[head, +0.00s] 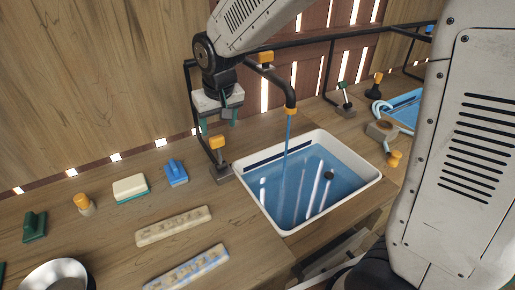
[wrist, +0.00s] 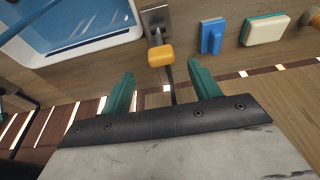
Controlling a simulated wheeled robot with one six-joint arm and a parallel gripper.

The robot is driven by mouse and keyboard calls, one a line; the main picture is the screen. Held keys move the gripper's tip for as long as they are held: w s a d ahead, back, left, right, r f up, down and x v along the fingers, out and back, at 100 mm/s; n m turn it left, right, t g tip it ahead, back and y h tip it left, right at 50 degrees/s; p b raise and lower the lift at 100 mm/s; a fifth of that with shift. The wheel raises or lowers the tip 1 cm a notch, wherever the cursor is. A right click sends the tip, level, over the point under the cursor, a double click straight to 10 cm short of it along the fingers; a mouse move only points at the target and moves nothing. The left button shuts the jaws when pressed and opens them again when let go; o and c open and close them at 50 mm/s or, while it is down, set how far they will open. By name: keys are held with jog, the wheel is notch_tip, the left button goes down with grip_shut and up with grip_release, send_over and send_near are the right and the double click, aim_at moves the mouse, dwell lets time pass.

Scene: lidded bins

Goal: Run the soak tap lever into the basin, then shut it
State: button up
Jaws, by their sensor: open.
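The basin (head: 262,212) is white, set into the wooden counter, and holds blue water. A blue water stream (head: 285,145) falls into it from the black spout (head: 290,106). A tap lever with an orange knob (head: 218,142) stands on a metal base (head: 221,173) at the basin's left corner. My gripper (head: 219,123) is open and empty, above and behind this knob. In the wrist view the orange knob (wrist: 160,56) lies just beyond and between the teal fingertips (wrist: 161,66), apparently untouched. Which lever is the soak tap is not legible.
A green-knobbed lever (head: 343,86) stands behind the basin. A second basin (head: 405,105) is at the far right.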

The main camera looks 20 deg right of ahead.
aim_at(216, 137)
jog(key=w, duration=0.1)
jog(key=w+g, duration=0.1)
jog(key=w, duration=0.1)
jog(key=shift+a+f, duration=0.15)
jog(key=shift+f, duration=0.2)
jog(key=shift+w+a+r+g, duration=0.15)
jog(key=shift+w+r+g, duration=0.1)
jog(key=shift+r+g, duration=0.5)
jog(key=shift+s+f+g, duration=0.1)
jog(key=shift+s+g, duration=0.15)
notch_tip(216, 137, down, 8)
jog(key=shift+r, duration=0.25)
jog(key=c, duration=1)
